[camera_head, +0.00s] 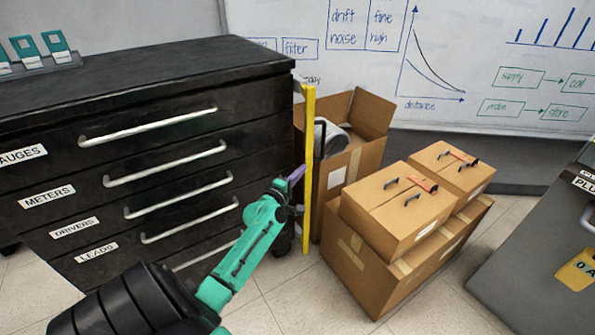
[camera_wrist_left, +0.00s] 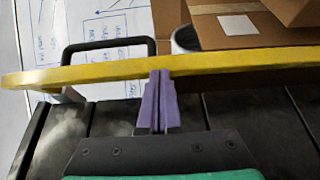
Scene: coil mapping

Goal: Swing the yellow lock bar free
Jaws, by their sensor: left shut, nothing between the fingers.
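The yellow lock bar (camera_head: 308,125) stands upright along the right front edge of the black drawer cabinet, close to the cabinet. In the left wrist view the bar (camera_wrist_left: 90,73) runs across the picture, with a black handle (camera_wrist_left: 107,43) on its far side. My left gripper (camera_head: 297,173) is beside the middle of the bar, on its cabinet side. Its purple fingers (camera_wrist_left: 159,100) are shut together and empty, with the tips at the bar's edge. I cannot tell whether they touch it. My right gripper is not in view.
The black drawer cabinet (camera_head: 180,75) has labelled drawers with pale handles. An open cardboard box (camera_head: 365,120) stands just behind the bar, and stacked closed boxes (camera_head: 395,210) stand to its right. A dark grey unit (camera_head: 530,265) is at the far right. Tiled floor (camera_head: 300,305) shows in front.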

